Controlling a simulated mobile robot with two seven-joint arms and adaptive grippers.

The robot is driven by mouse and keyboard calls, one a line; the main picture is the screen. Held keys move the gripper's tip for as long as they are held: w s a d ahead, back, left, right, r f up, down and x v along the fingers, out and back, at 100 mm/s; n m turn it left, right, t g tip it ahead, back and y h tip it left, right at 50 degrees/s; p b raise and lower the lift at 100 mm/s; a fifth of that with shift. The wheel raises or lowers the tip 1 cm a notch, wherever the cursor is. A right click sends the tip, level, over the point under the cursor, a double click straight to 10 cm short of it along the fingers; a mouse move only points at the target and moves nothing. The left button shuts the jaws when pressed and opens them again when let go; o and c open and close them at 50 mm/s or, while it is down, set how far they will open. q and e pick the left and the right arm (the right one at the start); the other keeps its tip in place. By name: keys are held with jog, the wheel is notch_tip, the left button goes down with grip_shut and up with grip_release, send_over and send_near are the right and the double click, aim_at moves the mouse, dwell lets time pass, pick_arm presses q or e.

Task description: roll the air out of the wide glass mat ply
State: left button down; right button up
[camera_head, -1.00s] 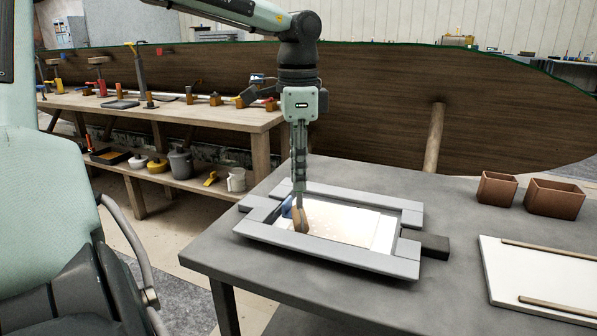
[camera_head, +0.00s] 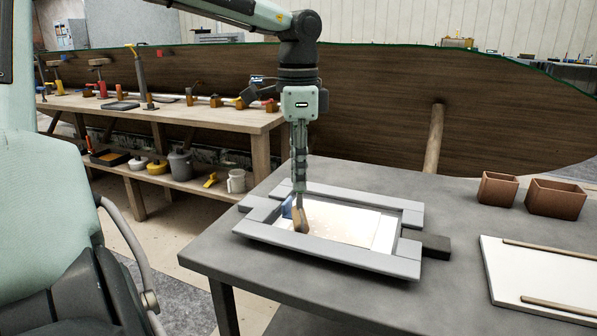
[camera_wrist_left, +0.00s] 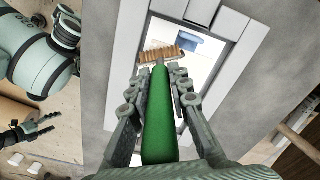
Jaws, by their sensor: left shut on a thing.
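My left gripper (camera_head: 299,188) points down over the near table and is shut on a roller. The roller's green handle (camera_wrist_left: 160,120) lies between the fingers in the left wrist view. Its brown ribbed head (camera_head: 301,218) is over the left part of the pale glass mat ply (camera_head: 345,224), seemingly touching it; the ribbed head also shows in the left wrist view (camera_wrist_left: 160,53). The ply lies inside a grey mould frame (camera_head: 330,257). A blue patch (camera_head: 287,208) sits at the ply's left end, partly hidden. My right gripper (camera_wrist_left: 38,130) is open and empty at the left of the wrist view.
A black block (camera_head: 436,246) adjoins the frame's right side. Two brown boxes (camera_head: 497,189) stand at the table's back right. A white board (camera_head: 540,275) with wooden strips lies at the right. A wooden bench (camera_head: 190,115) with tools and a long wooden hull (camera_head: 380,100) stand behind.

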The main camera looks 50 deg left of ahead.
pick_arm(q)
jog(key=w+d+b, duration=0.1)
jog(key=w+d, duration=0.9)
jog(key=shift+d+b, duration=0.35)
dwell(1.6)
